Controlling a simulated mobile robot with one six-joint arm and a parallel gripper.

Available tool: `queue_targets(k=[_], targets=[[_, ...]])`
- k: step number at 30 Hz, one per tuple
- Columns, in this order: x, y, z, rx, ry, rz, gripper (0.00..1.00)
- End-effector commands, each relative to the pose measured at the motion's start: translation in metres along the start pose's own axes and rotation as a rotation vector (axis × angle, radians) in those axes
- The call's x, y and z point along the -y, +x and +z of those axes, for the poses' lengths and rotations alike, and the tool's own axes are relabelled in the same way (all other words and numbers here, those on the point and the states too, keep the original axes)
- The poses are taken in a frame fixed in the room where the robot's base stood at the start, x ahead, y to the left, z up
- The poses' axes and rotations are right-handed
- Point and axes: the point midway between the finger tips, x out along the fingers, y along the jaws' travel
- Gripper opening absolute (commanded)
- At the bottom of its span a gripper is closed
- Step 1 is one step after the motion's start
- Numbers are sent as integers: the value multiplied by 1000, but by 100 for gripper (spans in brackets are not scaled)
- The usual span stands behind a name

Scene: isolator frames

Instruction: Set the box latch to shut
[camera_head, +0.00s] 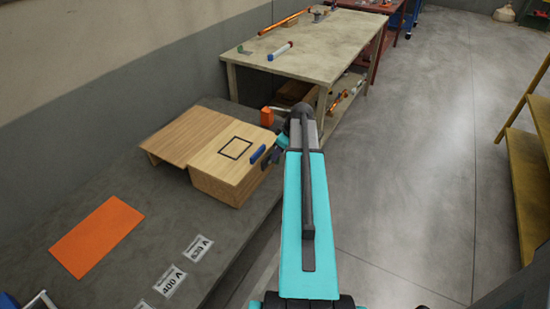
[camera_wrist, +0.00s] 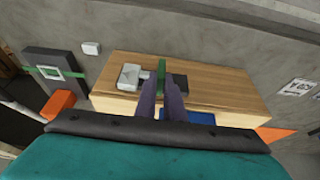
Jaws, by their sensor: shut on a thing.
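The wooden box (camera_head: 215,184) stands on the grey bench, its top bearing a black square outline and a blue handle (camera_head: 257,154). My gripper (camera_wrist: 160,86) is at the box's right-hand side in the head view, where my arm hides most of that side. In the wrist view the box's side face (camera_wrist: 225,88) carries a pale grey metal block (camera_wrist: 131,76), a dark plate (camera_wrist: 181,80) and an upright green tab (camera_wrist: 161,70) between them, which looks like the latch lever. My two fingers are shut on the green tab. Whether the latch is engaged cannot be told.
An orange sheet (camera_head: 96,235) and white labels (camera_head: 198,248) lie on the bench (camera_head: 150,212) left of the box. A second table (camera_head: 318,42) with tubes stands behind. An orange block (camera_wrist: 58,104) is near the box.

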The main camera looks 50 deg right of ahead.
Motion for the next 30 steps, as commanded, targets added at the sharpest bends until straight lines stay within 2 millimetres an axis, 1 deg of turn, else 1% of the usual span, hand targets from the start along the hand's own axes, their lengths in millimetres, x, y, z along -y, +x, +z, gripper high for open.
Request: queue_targets(k=[1,4,14,15,18,30], targets=[[-7,1,2,4,0,2,0],[-12,0,2,4,1,3,0],[-15,-2,3,4,2,8,0],[-15,-2,3,4,2,9,14],[-15,-2,2,3,2,8,28],[-13,-3,1,1,1,3,28]])
